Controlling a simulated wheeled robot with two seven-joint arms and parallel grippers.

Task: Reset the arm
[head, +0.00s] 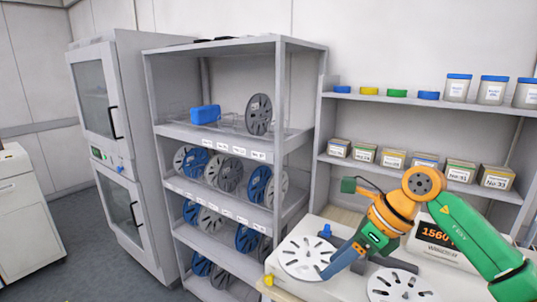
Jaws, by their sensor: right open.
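My right arm (463,232), green and orange, comes in from the right over the worktop. Its right gripper (328,274) points down and to the left, with its blue fingers over the right edge of a white slotted reel (302,258). I see nothing held in it, and it is open. I cannot tell whether the fingertips touch the reel. My left gripper is not in view.
A second white reel (400,285) lies on the worktop in front, near a scale (440,246). A grey shelf rack (222,133) with several reels stands left of the worktop. A shelf (430,101) with jars and boxes is behind my arm. The floor (85,250) at left is clear.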

